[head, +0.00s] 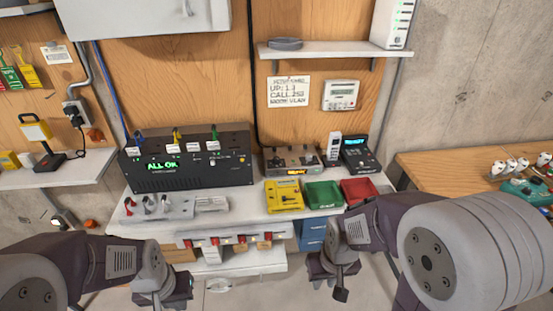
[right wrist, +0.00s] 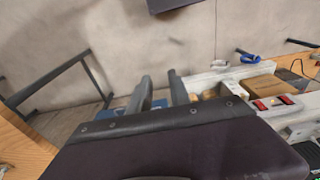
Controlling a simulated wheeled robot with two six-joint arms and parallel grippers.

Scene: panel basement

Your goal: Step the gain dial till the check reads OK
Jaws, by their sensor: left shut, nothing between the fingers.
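I cannot tell which knob is the gain dial. My left gripper (head: 178,295) is low in front of the bench, shut and empty, apart from the units. My right gripper (head: 338,278) is in front of the bench too; in the right wrist view its two fingers (right wrist: 160,92) stand apart with nothing between them.
A yellow device (head: 284,196), a green tray (head: 323,195) and a red tray (head: 359,190) sit along the bench's front right. A grey block with levers (head: 157,207) lies at the front left. A shelf (head: 325,49) hangs above. A wooden table (head: 450,167) stands at right.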

